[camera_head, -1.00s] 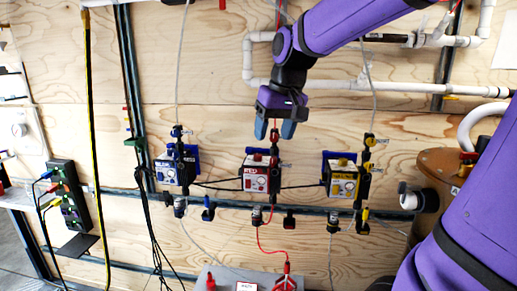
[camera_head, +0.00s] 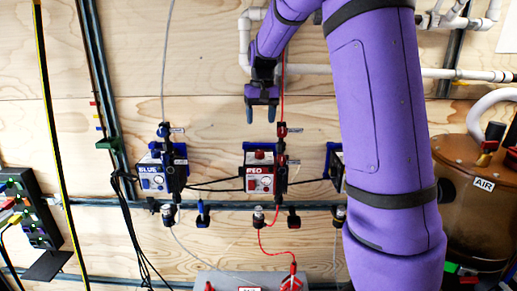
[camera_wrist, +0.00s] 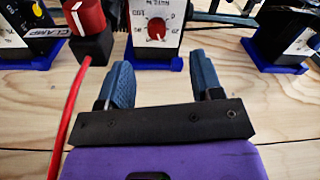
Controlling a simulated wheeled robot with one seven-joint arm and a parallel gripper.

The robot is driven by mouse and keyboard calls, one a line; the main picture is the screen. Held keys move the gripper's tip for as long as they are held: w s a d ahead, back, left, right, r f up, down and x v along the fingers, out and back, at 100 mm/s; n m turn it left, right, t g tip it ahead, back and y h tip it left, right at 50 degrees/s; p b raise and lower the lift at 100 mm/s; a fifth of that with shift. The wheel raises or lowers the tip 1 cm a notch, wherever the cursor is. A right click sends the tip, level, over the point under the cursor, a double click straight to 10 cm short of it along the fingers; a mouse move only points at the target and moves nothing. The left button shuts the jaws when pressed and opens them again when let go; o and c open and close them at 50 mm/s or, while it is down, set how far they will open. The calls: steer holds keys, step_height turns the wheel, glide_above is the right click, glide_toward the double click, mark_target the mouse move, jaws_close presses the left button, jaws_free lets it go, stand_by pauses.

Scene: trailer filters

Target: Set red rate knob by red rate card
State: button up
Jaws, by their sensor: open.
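The red pump box (camera_head: 259,179), labelled RED, is mounted on the wooden wall in the head view. In the wrist view its white dial face carries the small round red rate knob (camera_wrist: 156,28), with a printed scale around it. My gripper (camera_head: 262,116) is open and empty, above the red box and apart from it. In the wrist view my gripper (camera_wrist: 163,80) has its two blue fingers spread below the dial, roughly in line with the knob. A small white card (camera_head: 250,289) is cut off at the bottom edge; its text is unreadable, so I cannot tell whether it is the rate card.
The blue box (camera_head: 152,180) is to the left; the third box (camera_head: 335,168) is mostly behind my arm. A red valve handle (camera_wrist: 86,16) and red tube (camera_wrist: 72,115) stand left of the dial. A brown AIR tank (camera_head: 465,190) is at right.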

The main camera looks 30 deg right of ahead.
mark_target(260, 151)
steer(key=w+f, duration=0.1)
steer(key=f, duration=0.3)
steer(key=w+d+f, duration=0.1)
steer(key=f, duration=0.3)
steer(key=w+f, duration=0.1)
steer(key=f, duration=0.3)
steer(key=shift+d+f, duration=0.25)
steer(key=shift+d, duration=0.1)
steer(key=c, duration=0.9)
